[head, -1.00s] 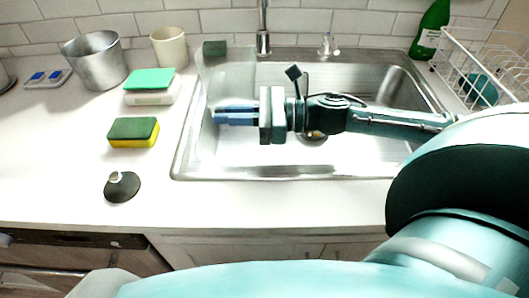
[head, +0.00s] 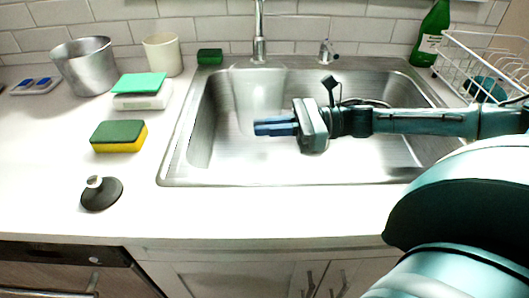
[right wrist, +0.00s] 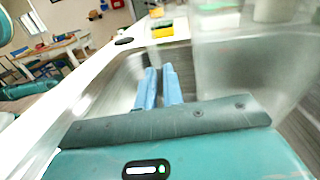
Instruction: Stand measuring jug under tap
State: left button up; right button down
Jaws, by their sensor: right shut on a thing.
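The measuring jug (head: 262,92) is clear and hard to make out. In the head view it stands out faintly in the back left of the sink (head: 300,179), below the tap (head: 260,40), and looks roughly upright. I cannot tell whether its base touches the sink floor. My right gripper (head: 260,127), with blue fingers, reaches in from the right and is shut on the jug. In the right wrist view the fingers (right wrist: 161,75) are close together and the clear jug wall (right wrist: 225,70) is blurred beside them. My left gripper is not in view.
Left of the sink are a sponge (head: 119,137), a plunger-like stopper (head: 102,194), a green-topped box (head: 141,92), a cream cup (head: 163,55) and a metal pot (head: 85,67). A dish rack (head: 480,65) and green bottle (head: 431,35) stand at the right.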

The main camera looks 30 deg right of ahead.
notch_tip(320, 180, down, 7)
jog(key=shift+f, duration=0.2)
dwell(0.3)
jog(key=shift+f+b, duration=0.25)
jog(key=shift+b, duration=0.15)
jog(key=c, duration=1.5)
grip_release()
jog(key=shift+r, duration=0.1)
jog(key=shift+c, duration=0.2)
jog(key=shift+r, duration=0.15)
jog(key=b+v, duration=0.1)
jog(key=v, duration=1)
jog(key=shift+d, duration=0.1)
jog(key=shift+s+d, duration=0.2)
jog(key=shift+d, duration=0.15)
